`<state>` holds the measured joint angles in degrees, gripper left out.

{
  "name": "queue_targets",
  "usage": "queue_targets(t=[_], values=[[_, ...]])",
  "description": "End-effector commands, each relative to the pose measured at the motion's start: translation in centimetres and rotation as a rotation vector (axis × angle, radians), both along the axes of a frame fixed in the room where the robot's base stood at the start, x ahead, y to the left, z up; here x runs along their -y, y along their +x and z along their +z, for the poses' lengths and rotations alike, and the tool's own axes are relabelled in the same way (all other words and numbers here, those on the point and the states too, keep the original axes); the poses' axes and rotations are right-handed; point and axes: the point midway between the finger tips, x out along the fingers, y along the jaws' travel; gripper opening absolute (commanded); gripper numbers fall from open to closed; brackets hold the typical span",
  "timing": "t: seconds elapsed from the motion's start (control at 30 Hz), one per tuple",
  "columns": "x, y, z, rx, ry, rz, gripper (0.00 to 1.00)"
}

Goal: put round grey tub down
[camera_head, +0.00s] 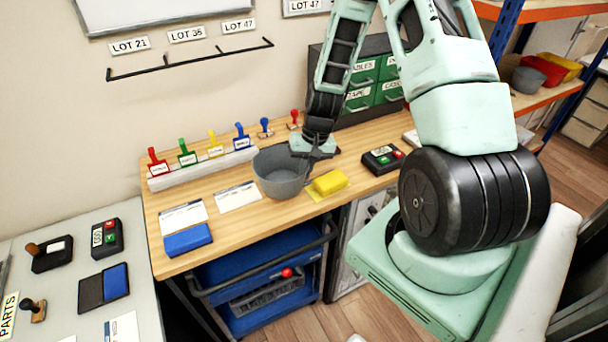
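The round grey tub (280,182) is upright over the wooden bench top (365,183), near its front edge. I cannot tell whether its base touches the wood. My gripper (308,153) points down at the tub's right rear rim, and its dark fingers overlap the rim. The fingers are small and partly hidden, so I cannot tell whether they are closed on the rim.
A blue pad (188,240) sits front left. A rack (205,165) of coloured stamps stands behind. A black box (383,159) is farther right.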

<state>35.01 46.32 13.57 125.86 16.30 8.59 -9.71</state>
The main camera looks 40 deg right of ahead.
Motion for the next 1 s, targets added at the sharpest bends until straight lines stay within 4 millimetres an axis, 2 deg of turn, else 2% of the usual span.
queue_targets(t=[0.17,0.5,0.9,0.93,1.0], values=[[0.0,0.0,-1.0,-0.001,0.001,-0.001,0.0],[0.0,0.0,-4.3,0.0,0.001,-0.001,0.0],[0.0,0.0,-4.9,0.001,-0.001,0.0,0.0],[0.0,0.0,-4.8,0.001,-0.001,0.0,0.12],[0.0,0.0,-4.7,0.001,-0.001,0.0,0.25]])
